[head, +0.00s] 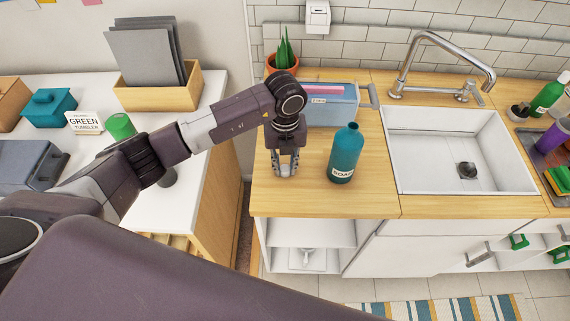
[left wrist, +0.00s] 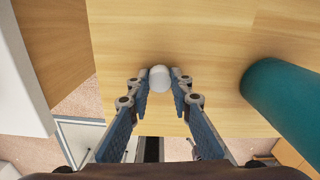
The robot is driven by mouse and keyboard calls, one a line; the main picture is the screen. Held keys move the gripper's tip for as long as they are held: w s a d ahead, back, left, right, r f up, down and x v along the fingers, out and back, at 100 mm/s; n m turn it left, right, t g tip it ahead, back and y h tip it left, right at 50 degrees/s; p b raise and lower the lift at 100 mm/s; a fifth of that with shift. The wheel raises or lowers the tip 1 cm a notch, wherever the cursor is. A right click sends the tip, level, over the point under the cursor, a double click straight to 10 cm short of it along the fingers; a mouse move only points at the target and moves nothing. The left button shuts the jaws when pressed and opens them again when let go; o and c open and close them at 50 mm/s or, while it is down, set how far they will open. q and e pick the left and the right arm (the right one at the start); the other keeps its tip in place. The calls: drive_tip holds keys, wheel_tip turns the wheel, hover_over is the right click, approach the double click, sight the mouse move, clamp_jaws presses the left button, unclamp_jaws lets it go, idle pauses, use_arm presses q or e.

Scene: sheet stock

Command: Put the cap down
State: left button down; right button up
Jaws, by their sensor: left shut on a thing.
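My left gripper (head: 284,171) points down over the wooden counter, to the left of the teal soap bottle. In the left wrist view its two fingers (left wrist: 160,88) are shut on a small white cap (left wrist: 160,76). The cap is close to the counter top (left wrist: 200,40); I cannot tell whether it touches it. The teal bottle (head: 345,155) stands upright with a label reading SOAP and no cap on its neck. It also shows at the right of the left wrist view (left wrist: 285,95). My right gripper is not in view.
A blue-grey box (head: 335,106) and a potted plant (head: 281,60) stand at the back of the counter. The sink (head: 445,150) is to the right. A white table (head: 205,125) with a green tumbler (head: 121,126) is at left. The counter's front is clear.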

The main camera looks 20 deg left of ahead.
sight(285, 168)
use_arm(q)
drive_tip(key=shift+f, duration=0.15)
drive_tip(key=c, duration=1.7)
unclamp_jaws()
drive_tip(key=shift+c, duration=0.2)
drive_tip(key=shift+r, duration=0.3)
wheel_tip(285, 168, up, 12)
drive_tip(key=b, duration=0.3)
drive_tip(key=shift+f, duration=0.15)
